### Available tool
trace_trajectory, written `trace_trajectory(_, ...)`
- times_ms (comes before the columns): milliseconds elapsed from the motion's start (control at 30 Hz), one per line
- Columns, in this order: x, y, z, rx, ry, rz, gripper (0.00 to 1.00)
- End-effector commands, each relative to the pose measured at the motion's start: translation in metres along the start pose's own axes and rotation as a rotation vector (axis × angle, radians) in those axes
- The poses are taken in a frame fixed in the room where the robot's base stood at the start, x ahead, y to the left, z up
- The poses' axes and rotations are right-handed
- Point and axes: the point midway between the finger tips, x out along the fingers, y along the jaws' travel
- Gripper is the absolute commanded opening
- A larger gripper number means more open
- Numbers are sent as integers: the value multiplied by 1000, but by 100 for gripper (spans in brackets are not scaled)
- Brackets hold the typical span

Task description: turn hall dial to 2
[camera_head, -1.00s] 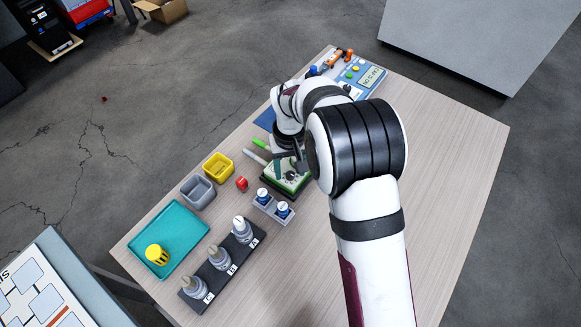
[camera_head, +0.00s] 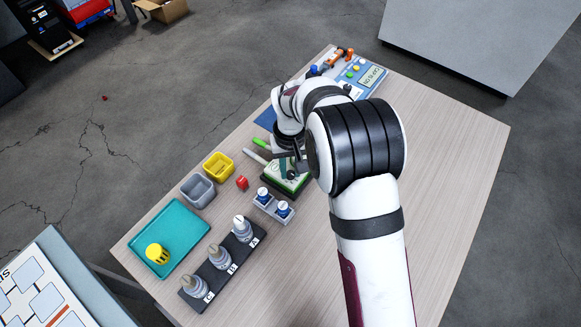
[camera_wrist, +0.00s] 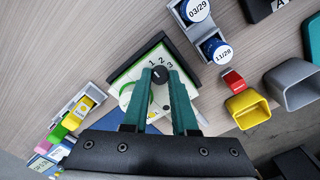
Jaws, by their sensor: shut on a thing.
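The hall dial's black knob (camera_wrist: 160,75) sits on a white and green panel (camera_wrist: 128,82) marked 1, 2 and 3. In the wrist view my gripper (camera_wrist: 160,80) has its teal fingers on either side of the knob, shut on it. The numbers lie just beyond the fingertips. The fingers hide part of the panel, and I cannot tell which number the knob points to. In the head view the green-edged panel (camera_head: 281,183) is partly hidden behind my gripper (camera_head: 288,173).
Two vials with blue caps stand in a grey rack (camera_head: 273,208) close to the panel. A red block (camera_head: 242,182), yellow bin (camera_head: 218,166) and grey bin (camera_head: 198,191) stand to the left. Green and grey markers (camera_head: 256,157) lie close behind. The table's right side is clear.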

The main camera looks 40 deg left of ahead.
Motion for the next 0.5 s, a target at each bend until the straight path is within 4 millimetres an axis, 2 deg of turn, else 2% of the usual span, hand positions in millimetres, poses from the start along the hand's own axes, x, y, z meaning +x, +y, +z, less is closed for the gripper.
trace_trajectory(167, 0, 0, 0, 69, 1, 0, 0)
trace_trajectory(500, 0, 0, 0, 340, 1, 0, 0)
